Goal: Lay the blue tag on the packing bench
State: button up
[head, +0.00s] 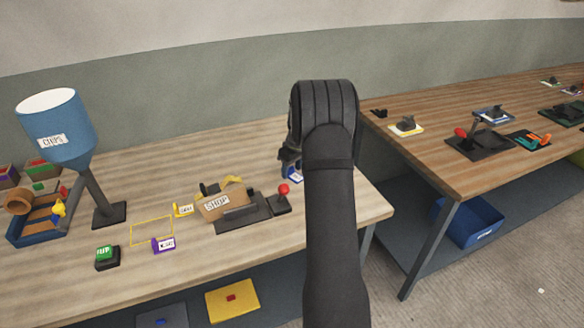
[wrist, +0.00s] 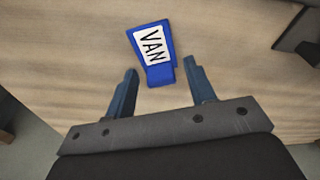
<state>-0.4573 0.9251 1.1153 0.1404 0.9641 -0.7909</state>
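The blue tag (wrist: 151,45) has a white label reading VAN and lies or stands on the pale wooden bench. In the head view the tag (head: 294,177) shows only partly beside my arm, near the bench's right end. My gripper (wrist: 160,67) is open and empty, its two blue-grey fingers apart. The tag's lower end is just ahead of and between the fingertips; I cannot tell whether they touch. In the head view my arm hides most of the gripper. Two benches show, the pale left one (head: 270,270) and a browner right one (head: 440,112); neither is labelled as the packing bench.
A blue CHIPS hopper (head: 57,130), a SHOP sign (head: 222,204), a red-knobbed lever (head: 282,195), a purple tag (head: 164,245) and a yellow tag (head: 183,210) stand on the left bench. The right bench carries dark fixtures (head: 480,140). A gap separates the benches.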

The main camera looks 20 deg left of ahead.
aim_at(292, 175)
jog(key=shift+r, duration=0.1)
notch_tip(292, 175, up, 12)
jog(key=d, duration=0.2)
jog(key=shift+s, duration=0.45)
jog(key=f, duration=0.4)
jog(key=a+f, duration=0.1)
jog(key=f, duration=0.3)
jog(key=a+f, duration=0.1)
jog(key=f, duration=0.3)
jog(key=shift+w, duration=0.4)
notch_tip(292, 175, up, 2)
jog(key=shift+r, duration=0.95)
